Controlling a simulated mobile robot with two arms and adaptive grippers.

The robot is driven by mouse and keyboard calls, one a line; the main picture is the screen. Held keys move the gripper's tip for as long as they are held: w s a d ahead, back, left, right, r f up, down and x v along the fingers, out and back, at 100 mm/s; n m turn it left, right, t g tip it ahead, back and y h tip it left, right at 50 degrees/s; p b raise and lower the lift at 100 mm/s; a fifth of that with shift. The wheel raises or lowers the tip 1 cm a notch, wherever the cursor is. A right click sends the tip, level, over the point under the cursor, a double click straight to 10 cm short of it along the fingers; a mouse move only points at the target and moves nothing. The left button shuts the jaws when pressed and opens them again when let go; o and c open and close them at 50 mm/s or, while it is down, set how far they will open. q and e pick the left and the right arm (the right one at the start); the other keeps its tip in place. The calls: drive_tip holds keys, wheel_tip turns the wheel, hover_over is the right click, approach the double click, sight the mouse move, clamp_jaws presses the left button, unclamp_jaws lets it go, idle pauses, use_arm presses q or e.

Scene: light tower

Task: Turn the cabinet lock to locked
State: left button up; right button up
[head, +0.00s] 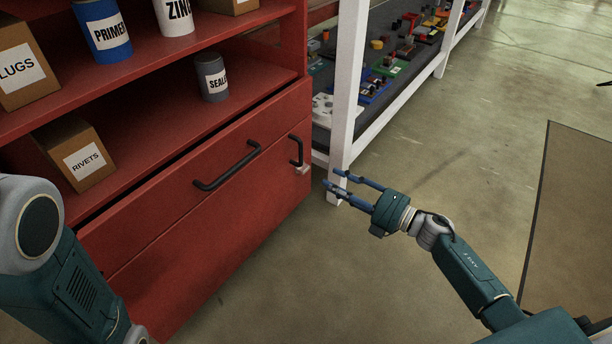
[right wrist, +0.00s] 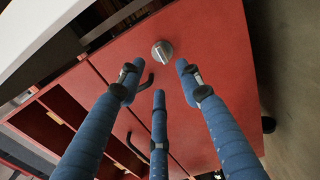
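The red cabinet (head: 226,222) stands at the left of the head view. Its lock is a small silver knob (head: 301,168) near the right edge of the front, by a black handle. In the right wrist view the round grey knob (right wrist: 162,50) sits on the red panel, beyond the fingertips. My right gripper (head: 333,179) is open and empty, its blue fingers pointing at the knob with a gap between. In the right wrist view the fingers of this gripper (right wrist: 156,76) are spread apart below the knob. My left gripper is out of view; only its arm shows.
Black handles (head: 227,166) stick out from the cabinet front. Shelves above hold boxes and cans, such as the rivets box (head: 79,157). A white-legged workbench (head: 346,90) stands close behind my right gripper's fingertips. The concrete floor to the right is mostly clear.

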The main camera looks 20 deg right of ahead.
sight(307, 169)
drive_tip(key=b+x, duration=0.3)
drive_tip(key=x, duration=0.5)
drive_tip(key=shift+w+a+f+b, duration=0.15)
drive_tip(key=shift+w+b, duration=0.05)
drive_tip(key=shift+b, duration=0.2)
drive_tip(key=shift+w+a, duration=0.2)
drive_tip(key=shift+w, duration=0.05)
drive_tip(key=shift+c, duration=0.5)
clamp_jaws()
